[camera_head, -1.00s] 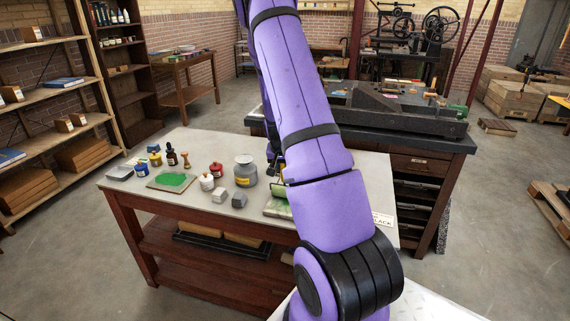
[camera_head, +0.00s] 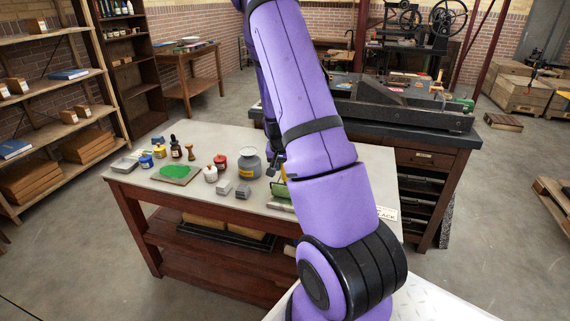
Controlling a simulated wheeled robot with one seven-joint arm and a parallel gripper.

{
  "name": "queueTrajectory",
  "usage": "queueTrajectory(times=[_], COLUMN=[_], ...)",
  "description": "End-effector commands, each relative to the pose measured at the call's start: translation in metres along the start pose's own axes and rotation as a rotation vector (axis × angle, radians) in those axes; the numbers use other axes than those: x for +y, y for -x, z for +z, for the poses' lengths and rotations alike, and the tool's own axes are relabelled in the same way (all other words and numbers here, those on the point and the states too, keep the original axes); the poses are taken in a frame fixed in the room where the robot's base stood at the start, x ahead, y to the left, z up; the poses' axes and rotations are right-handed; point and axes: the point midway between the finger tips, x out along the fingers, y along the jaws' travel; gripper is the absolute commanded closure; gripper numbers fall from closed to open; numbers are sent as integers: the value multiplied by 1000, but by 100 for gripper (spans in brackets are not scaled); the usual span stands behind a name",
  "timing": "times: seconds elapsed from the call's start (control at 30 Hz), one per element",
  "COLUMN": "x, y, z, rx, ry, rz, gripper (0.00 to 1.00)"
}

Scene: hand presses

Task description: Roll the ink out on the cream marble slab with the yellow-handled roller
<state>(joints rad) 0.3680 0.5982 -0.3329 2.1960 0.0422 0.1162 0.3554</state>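My purple arm crosses the middle of the view and hides much of the table's right half. A dark part of my gripper (camera_head: 272,168) shows at the arm's left edge, above the table; its fingers are too small and hidden to read. A small yellow piece (camera_head: 283,176) shows beside it; I cannot tell whether it is the roller's handle or whether it is held. A slab with a bright green patch (camera_head: 174,172) lies on the table's left part. A green item (camera_head: 280,190) lies partly behind my arm. I cannot make out the cream marble slab for certain.
The grey-topped table (camera_head: 222,135) also holds a grey jar (camera_head: 249,166), a red jar (camera_head: 220,162), a white jar (camera_head: 210,174), grey blocks (camera_head: 242,192), several small bottles and a shallow tray (camera_head: 124,164). A dark press bench (camera_head: 425,140) stands behind it.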

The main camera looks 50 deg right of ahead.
Motion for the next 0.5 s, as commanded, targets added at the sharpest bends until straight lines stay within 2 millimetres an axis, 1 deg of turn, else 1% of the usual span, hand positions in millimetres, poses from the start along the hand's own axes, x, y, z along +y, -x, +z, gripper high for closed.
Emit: queueTrajectory(times=[0.5], x=[-6], y=[9], z=[31], rx=[1], ry=[2], rz=[-1], gripper=[86])
